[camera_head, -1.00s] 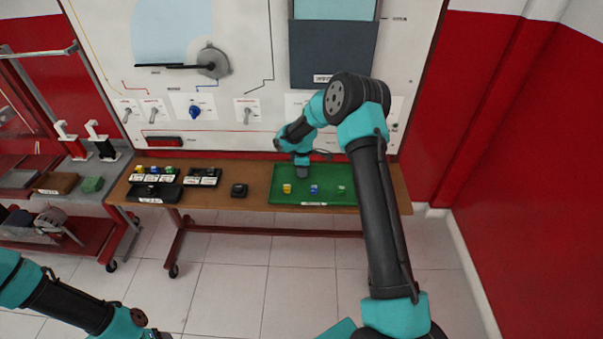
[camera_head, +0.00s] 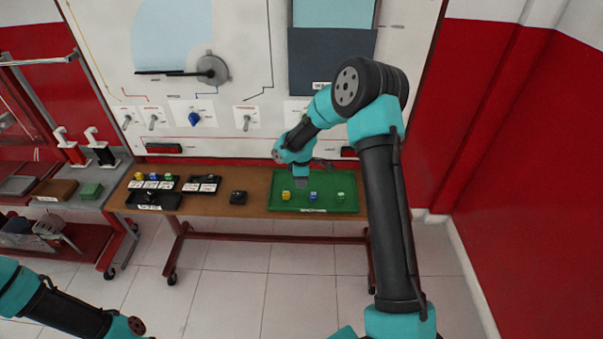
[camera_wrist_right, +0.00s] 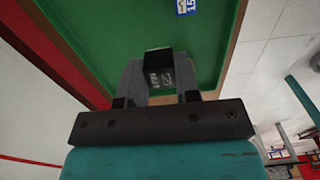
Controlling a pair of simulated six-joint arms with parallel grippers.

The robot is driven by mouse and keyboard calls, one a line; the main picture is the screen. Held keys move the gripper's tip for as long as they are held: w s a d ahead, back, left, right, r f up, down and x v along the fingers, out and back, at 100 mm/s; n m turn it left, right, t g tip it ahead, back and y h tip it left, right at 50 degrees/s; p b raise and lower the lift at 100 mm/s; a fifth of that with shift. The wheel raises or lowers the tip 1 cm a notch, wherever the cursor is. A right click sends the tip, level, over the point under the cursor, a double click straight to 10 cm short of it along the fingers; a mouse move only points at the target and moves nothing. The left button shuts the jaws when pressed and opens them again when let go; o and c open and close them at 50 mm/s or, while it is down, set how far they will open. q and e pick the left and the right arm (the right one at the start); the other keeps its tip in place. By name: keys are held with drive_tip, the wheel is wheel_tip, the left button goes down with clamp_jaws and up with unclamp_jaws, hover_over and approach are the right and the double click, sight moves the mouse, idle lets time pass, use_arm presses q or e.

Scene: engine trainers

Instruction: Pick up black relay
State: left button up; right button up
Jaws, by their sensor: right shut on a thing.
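The black relay (camera_wrist_right: 158,64) is a small dark block with a white marking on its side, seen in the right wrist view. My right gripper (camera_wrist_right: 158,78) is shut on it, with one finger on each side. In the head view my right gripper (camera_head: 301,183) is over the back of the green tray (camera_head: 330,206), and the relay is hard to make out there. My left arm shows at the lower left of the head view, but its gripper is out of view.
A yellow block (camera_head: 286,195), a blue block (camera_head: 313,196) and a green block (camera_head: 340,196) lie in the tray. A small black box (camera_head: 238,197) sits left of the tray on the brown table. Dark holders (camera_head: 154,200) stand further left. The panel wall rises behind.

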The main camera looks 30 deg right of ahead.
drive_tip(key=s+a, duration=0.1)
drive_tip(key=s, duration=0.1)
drive_tip(key=s+a, duration=0.2)
drive_tip(key=s, duration=0.1)
drive_tip(key=s+a+r, duration=0.1)
drive_tip(key=s+a, duration=0.1)
drive_tip(key=s, duration=0.1)
drive_tip(key=shift+s+a, duration=0.1)
drive_tip(key=shift+s, duration=0.15)
drive_tip(key=shift+w, duration=0.1)
